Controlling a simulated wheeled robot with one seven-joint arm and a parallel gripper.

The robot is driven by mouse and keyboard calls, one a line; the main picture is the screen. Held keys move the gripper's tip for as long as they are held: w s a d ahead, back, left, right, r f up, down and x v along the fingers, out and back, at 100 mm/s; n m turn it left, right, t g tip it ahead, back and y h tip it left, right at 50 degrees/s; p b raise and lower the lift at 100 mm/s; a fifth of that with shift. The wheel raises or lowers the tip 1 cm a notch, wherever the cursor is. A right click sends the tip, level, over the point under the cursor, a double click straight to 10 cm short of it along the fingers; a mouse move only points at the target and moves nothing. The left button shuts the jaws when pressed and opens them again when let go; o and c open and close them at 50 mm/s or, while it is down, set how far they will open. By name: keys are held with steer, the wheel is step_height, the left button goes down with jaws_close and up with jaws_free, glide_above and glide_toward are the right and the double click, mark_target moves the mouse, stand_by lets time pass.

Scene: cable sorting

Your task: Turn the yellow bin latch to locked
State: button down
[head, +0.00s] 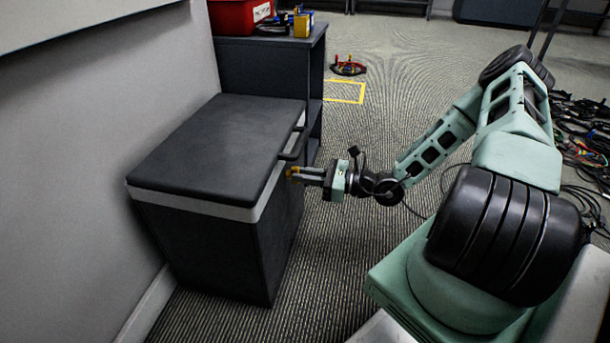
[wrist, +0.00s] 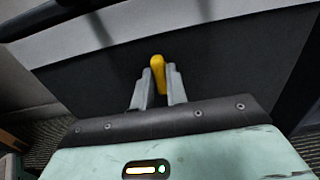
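The dark grey bin (head: 215,140) stands against the wall at the left, with its lid down and a light grey band below the lid. The yellow latch (head: 292,172) is on its front face, below the handle. In the wrist view the latch (wrist: 157,75) stands nearly upright, leaning slightly. My gripper (head: 304,175) is at the bin's front. In the wrist view my gripper's fingers (wrist: 159,72) are on either side of the latch, and it fills the narrow gap between their tips. The latch's lower part is partly hidden between the fingers.
A dark shelf (head: 262,65) with a red crate (head: 235,15) and small items stands behind the bin. Cables lie on the floor at the right (head: 585,150) and at the back (head: 348,67). The carpet in front of the bin is clear.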

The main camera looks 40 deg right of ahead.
steer(key=shift+r+p, duration=0.15)
steer(key=shift+p, duration=0.4)
steer(key=m+p, duration=0.5)
steer(key=m, duration=0.1)
steer(key=m+p, duration=1)
steer(key=m, duration=0.1)
steer(key=shift+w+d+f+m+p, duration=0.1)
steer(key=shift+d+f+m+p, duration=0.1)
steer(key=shift+f+m+p, duration=0.15)
steer(key=shift+f+m, duration=0.1)
steer(key=shift+m, duration=0.15)
steer(key=c, duration=1.4)
jaws_free()
